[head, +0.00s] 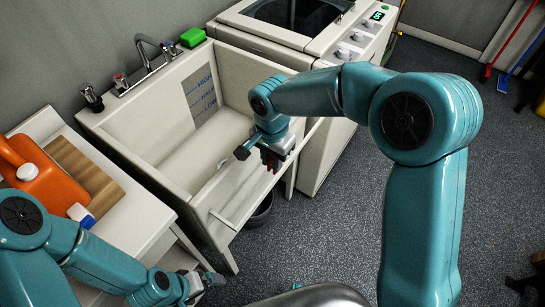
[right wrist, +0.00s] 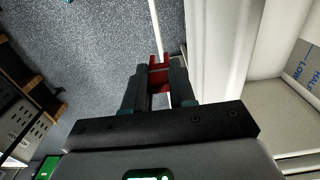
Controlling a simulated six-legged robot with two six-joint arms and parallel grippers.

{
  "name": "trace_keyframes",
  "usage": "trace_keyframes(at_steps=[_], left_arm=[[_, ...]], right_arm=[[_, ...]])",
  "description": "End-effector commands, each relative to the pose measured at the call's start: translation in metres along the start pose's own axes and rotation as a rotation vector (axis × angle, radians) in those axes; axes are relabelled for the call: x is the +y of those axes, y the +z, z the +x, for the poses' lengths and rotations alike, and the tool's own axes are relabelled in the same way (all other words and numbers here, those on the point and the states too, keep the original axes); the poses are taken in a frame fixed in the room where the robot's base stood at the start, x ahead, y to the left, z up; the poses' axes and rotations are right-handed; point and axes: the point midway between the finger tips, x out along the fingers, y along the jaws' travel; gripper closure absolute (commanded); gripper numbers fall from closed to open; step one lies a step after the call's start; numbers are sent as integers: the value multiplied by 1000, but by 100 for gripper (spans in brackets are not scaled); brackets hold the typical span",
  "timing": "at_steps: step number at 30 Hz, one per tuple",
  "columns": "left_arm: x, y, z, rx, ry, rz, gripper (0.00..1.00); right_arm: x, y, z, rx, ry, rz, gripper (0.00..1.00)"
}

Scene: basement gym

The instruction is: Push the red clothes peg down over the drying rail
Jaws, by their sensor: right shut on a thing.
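The red clothes peg (right wrist: 158,74) is between the two dark fingers of my right gripper (right wrist: 160,88), which is shut on it. In the head view the peg is a small red patch (head: 270,161) at my right gripper (head: 271,158), above the front of the sink. The drying rail (right wrist: 155,20) is a thin pale bar that runs up the right wrist view, in line with the peg. I cannot tell whether the peg's legs are around the rail or above it. My left gripper (head: 205,281) is low at the front left, away from the peg; its jaws are unclear.
The white sink (head: 188,160) has a tap (head: 150,52) and a green sponge (head: 192,37) at the back. A white appliance (head: 325,45) stands to its right. An orange jug (head: 38,175) and a wooden board (head: 85,170) are on the left counter. A dark bucket (head: 260,213) is under the sink.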

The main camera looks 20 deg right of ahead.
Motion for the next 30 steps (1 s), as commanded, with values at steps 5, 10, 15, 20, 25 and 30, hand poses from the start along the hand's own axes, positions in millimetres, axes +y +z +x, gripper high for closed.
trace_keyframes(at_steps=[5, 10, 15, 20, 25, 30], left_arm=[[-4, 0, 11, 0, 0, 0, 0], [-7, 0, 19, 0, 0, 0, 0], [-10, 0, 27, 0, 0, 0, 0], [-12, -1, 35, 0, 0, 0, 0], [-16, -1, 44, 0, 0, 0, 0], [-18, -1, 51, 0, 0, 0, 0]], right_arm=[[0, -1, 13, 0, 0, 0, 100], [0, -1, 22, 0, 0, 0, 100], [0, -1, 32, 0, 0, 0, 100], [0, -1, 41, 0, 0, 0, 100], [0, -1, 50, 0, 0, 0, 100], [0, -1, 59, 0, 0, 0, 100]])
